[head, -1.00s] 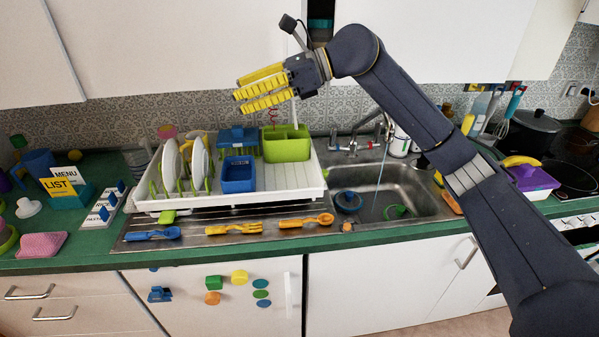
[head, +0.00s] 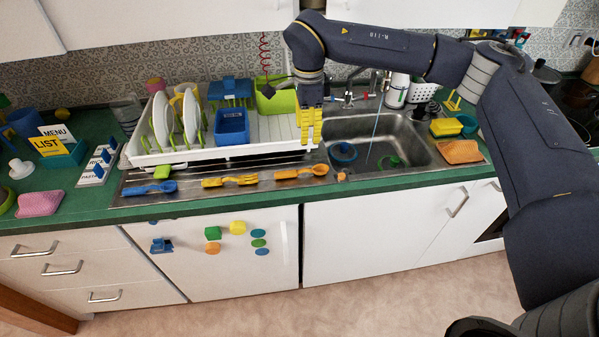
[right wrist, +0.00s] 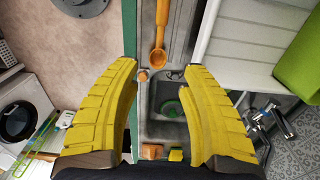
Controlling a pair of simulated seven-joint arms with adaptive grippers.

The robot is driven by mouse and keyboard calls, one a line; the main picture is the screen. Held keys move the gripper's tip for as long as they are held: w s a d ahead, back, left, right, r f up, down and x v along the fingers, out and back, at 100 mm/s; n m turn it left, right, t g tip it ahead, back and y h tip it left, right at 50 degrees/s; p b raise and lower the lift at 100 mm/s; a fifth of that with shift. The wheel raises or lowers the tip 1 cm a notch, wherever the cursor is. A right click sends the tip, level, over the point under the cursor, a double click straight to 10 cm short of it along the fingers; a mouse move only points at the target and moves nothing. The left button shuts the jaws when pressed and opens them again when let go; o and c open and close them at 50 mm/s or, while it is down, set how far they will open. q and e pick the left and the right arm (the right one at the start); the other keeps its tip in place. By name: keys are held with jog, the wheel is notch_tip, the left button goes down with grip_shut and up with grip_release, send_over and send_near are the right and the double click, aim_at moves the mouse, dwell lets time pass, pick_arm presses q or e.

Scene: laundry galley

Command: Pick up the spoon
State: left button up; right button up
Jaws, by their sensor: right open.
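The orange spoon (head: 296,173) lies flat on the drainboard strip in front of the dish rack, its bowl toward the sink. It also shows in the right wrist view (right wrist: 161,28), its bowl appearing between the fingertips and its handle running to the top. A yellow fork (head: 230,181) and a blue utensil (head: 150,188) lie to its left. My right gripper (head: 308,145) points down, open and empty, above and behind the spoon near the rack's right end. Its yellow fingers (right wrist: 160,68) are spread wide in the wrist view. My left gripper is out of view.
The white dish rack (head: 215,152) holds plates, a blue bin (head: 232,127) and a green caddy (head: 275,97). The sink (head: 425,145) lies right, with running water. A small orange item (head: 342,176) sits by its front edge. The green counter edge (head: 240,201) runs in front.

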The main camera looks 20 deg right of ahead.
aim_at(306, 169)
notch_tip(306, 169, down, 15)
dwell(0.8)
jog(key=shift+c, duration=0.3)
grip_shut()
